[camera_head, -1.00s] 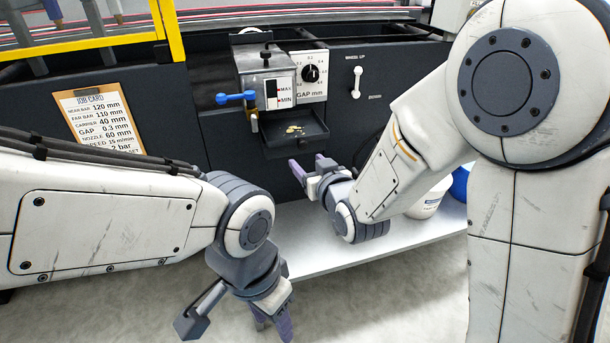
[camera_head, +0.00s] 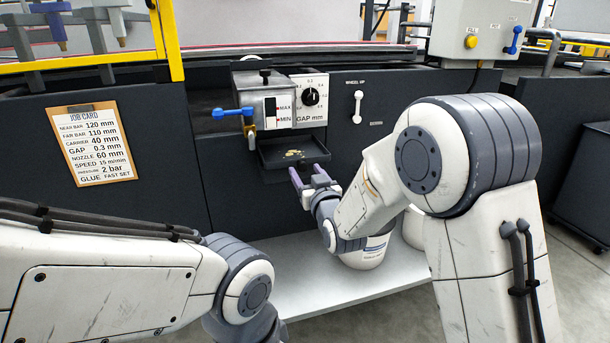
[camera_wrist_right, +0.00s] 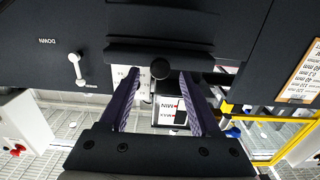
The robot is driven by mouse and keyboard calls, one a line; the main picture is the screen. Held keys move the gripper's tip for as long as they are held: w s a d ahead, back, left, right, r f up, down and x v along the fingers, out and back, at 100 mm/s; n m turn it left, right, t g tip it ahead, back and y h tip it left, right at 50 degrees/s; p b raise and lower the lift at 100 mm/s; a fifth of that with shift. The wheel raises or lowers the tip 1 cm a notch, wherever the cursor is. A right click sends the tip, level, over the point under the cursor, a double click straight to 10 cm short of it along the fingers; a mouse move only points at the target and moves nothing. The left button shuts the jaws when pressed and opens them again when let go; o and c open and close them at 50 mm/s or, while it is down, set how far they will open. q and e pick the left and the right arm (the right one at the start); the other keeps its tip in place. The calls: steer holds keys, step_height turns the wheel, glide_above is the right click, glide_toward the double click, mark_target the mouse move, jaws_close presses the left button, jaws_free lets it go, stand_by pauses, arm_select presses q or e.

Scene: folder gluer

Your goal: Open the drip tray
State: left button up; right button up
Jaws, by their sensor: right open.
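The drip tray (camera_head: 318,148) is a dark, shallow tray below the grey glue unit, with small yellowish bits in it. In the right wrist view its dark front (camera_wrist_right: 158,50) lies ahead of my fingers, and a round dark knob (camera_wrist_right: 160,69) shows between the fingertips. My right gripper (camera_head: 307,171) is open just in front of and below the tray's front edge. Its two purple fingers also show in the right wrist view (camera_wrist_right: 159,78), apart and with nothing clamped. Whether a finger touches the knob, I cannot tell. My left gripper is below the picture.
The glue unit (camera_head: 250,88) has a blue-handled valve (camera_head: 232,113) left of the tray. A gap dial (camera_head: 311,96) and a white lever (camera_head: 358,106) are to the right. A white shelf (camera_head: 290,255) with a white bucket (camera_head: 365,255) lies below.

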steer(key=shift+w+a, duration=0.2)
steer(key=shift+w, duration=0.45)
jaws_close()
stand_by(1.0)
